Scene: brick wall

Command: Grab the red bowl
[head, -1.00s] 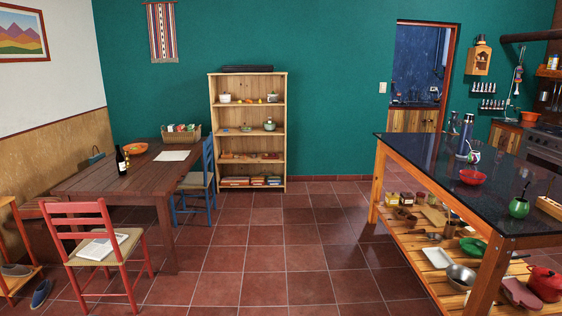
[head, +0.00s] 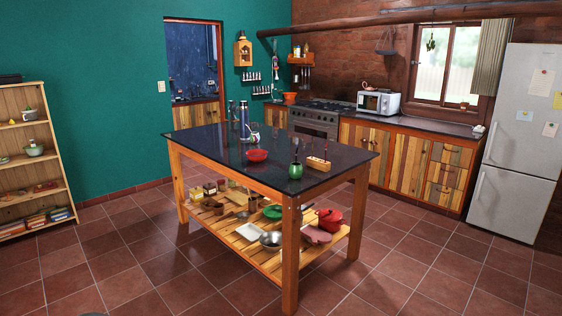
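The red bowl (head: 257,155) sits upright on the dark top of the kitchen island (head: 215,152), near the middle of the head view. A green gourd-shaped cup (head: 295,170) and a small wooden block with upright utensils (head: 318,163) stand to its right. A blue bottle (head: 244,122) and a light mug (head: 254,135) stand behind it. Neither of my grippers shows in the head view.
The island's lower shelf (head: 233,238) holds a metal bowl, a red pot and several other items. Tiled floor (head: 140,262) is clear in front. A bookshelf (head: 35,160) stands left, a fridge (head: 515,140) right, a stove (head: 315,122) behind.

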